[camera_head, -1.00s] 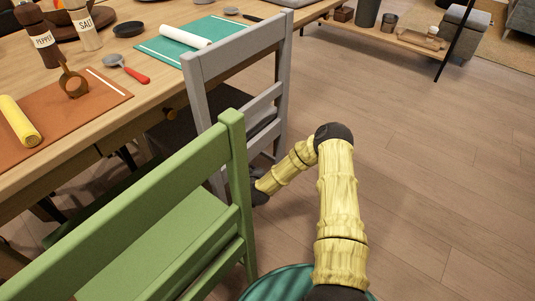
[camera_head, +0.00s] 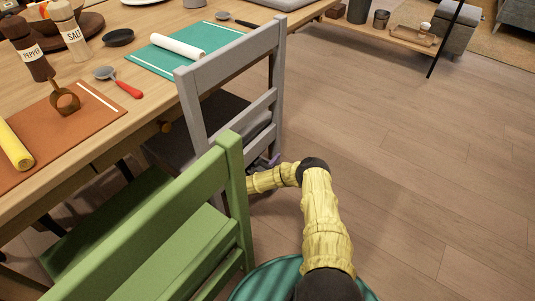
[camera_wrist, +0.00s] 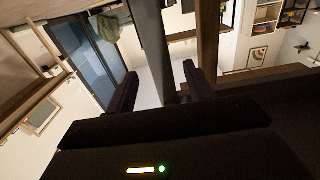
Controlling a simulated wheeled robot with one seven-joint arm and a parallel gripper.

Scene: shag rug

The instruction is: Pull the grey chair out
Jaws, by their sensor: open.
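The grey chair (camera_head: 232,62) stands at the table's long side with its back toward me and its seat partly under the tabletop. My gripper (camera_head: 268,162) is at the lower part of its backrest, near the right rear post, and is partly hidden by the chair. In the wrist view my gripper (camera_wrist: 160,84) has its two dark fingers apart. A grey upright bar (camera_wrist: 152,45), seemingly part of the chair, runs down into the gap between them. Whether a finger touches it I cannot tell.
A green chair (camera_head: 150,205) stands close on the left, beside my arm. The wooden table (camera_head: 95,150) carries salt and pepper mills, mats and utensils. Open floor (camera_head: 400,190) lies to the right. A low shelf (camera_head: 385,32) stands at the back.

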